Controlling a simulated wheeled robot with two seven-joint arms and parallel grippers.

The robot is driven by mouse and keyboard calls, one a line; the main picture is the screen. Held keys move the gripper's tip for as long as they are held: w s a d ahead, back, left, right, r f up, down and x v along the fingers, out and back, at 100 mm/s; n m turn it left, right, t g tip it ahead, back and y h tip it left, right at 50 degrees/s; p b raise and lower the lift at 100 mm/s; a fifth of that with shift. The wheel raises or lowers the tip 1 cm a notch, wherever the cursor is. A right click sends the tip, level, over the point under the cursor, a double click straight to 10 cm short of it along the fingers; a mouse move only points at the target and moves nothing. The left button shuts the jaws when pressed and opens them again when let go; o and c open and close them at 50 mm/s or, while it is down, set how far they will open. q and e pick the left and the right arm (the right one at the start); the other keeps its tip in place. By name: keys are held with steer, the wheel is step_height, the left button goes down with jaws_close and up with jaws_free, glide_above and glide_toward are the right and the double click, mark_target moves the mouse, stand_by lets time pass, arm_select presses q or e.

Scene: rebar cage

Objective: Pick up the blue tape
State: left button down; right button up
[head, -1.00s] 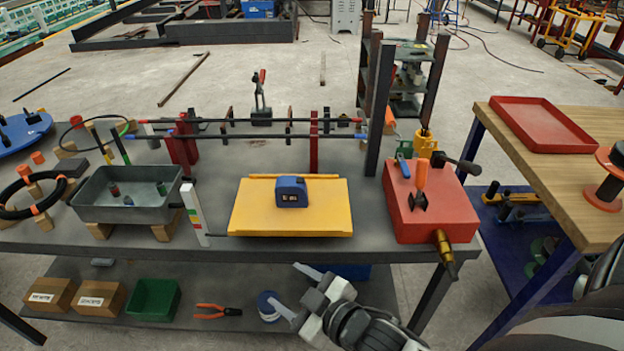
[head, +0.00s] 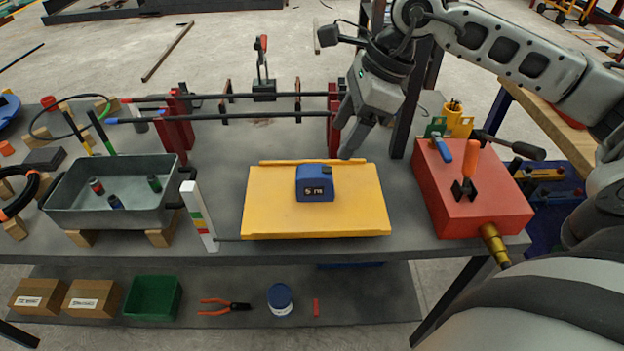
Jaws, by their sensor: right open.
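The blue tape (head: 314,183) is a small blue tape measure with a dark "5 m" label on its front. It sits upright on the yellow board (head: 270,213) on the grey workbench. My right gripper (head: 345,141) hangs above the bench behind the board, up and to the right of the tape in the head view. Its fingers point down, are open with nothing between them, and do not touch the tape. My left gripper is not in view.
A red box (head: 455,202) with tools stands right of the board. A grey bin (head: 110,205) and a striped upright gauge (head: 198,215) stand left. Rods on dark red posts (head: 334,120) run behind. A lower shelf holds pliers (head: 222,306) and a blue-lidded tub (head: 280,300).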

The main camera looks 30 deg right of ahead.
mark_target(320, 170)
steer(key=p+x, duration=0.2)
steer(key=x, duration=1)
steer(key=shift+w+a+f, duration=0.15)
steer(key=shift+f, duration=0.1)
steer(key=c, duration=1.2)
steer(key=shift+c, duration=0.2)
steer(key=shift+r, duration=0.15)
